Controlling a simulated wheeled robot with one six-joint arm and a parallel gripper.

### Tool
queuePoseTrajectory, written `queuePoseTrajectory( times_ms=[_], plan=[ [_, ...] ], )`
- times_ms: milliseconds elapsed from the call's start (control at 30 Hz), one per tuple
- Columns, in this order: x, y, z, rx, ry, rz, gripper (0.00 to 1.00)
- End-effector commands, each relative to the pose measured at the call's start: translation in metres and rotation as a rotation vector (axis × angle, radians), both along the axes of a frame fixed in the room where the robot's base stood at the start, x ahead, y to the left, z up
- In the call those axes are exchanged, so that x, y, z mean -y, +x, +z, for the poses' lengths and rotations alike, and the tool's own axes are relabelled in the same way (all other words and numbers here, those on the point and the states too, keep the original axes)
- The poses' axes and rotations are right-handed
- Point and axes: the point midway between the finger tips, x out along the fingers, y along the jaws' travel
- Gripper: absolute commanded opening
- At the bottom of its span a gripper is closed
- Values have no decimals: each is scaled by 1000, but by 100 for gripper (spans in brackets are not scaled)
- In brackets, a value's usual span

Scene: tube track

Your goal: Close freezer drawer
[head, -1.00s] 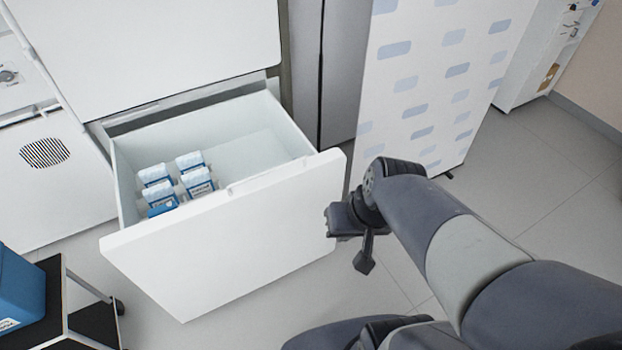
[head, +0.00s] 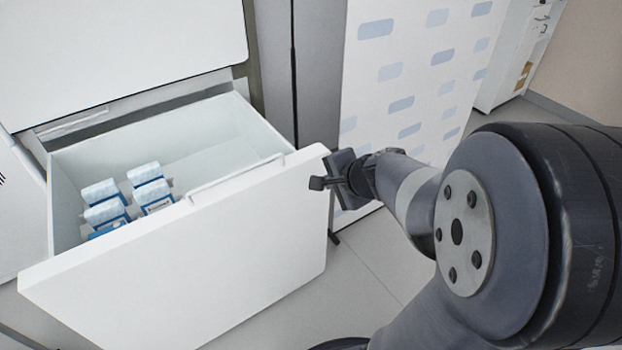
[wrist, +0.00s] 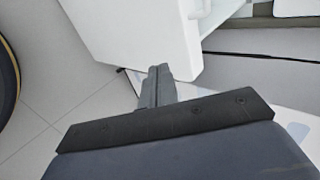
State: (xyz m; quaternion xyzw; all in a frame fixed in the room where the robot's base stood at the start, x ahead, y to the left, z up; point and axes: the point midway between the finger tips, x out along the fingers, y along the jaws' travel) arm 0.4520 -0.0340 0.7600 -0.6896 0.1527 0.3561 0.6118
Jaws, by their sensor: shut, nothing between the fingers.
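The white freezer drawer (head: 190,260) is pulled out of the freezer (head: 120,50), with several blue-and-white boxes (head: 125,200) inside at its left. A thin handle strip (head: 237,178) runs along the top edge of its front. My gripper (head: 317,183) is at the right end of the drawer front, fingers together and empty. In the wrist view the shut fingers (wrist: 158,85) point at the lower edge of the white drawer front (wrist: 140,35). I cannot tell whether they touch it.
A white panel with blue patches (head: 400,80) stands behind my arm on the right. A grey cabinet side (head: 320,70) is beside the freezer. A shelf unit (head: 520,55) is at the far right. Bare floor (head: 375,265) shows right of the drawer.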

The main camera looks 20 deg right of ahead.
Motion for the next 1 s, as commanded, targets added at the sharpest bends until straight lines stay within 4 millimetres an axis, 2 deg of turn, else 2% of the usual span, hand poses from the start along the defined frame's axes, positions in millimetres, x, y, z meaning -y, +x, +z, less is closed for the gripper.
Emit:
queuePoseTrajectory(
  times_ms=[500,567,700,1000],
  plan=[
    [-23,66,-70,-5,-2,7,0],
    [-26,76,-63,-3,-4,8,0],
    [-31,92,-62,-2,-3,7,0],
    [-34,103,-63,-1,-3,4,0]
  ],
)
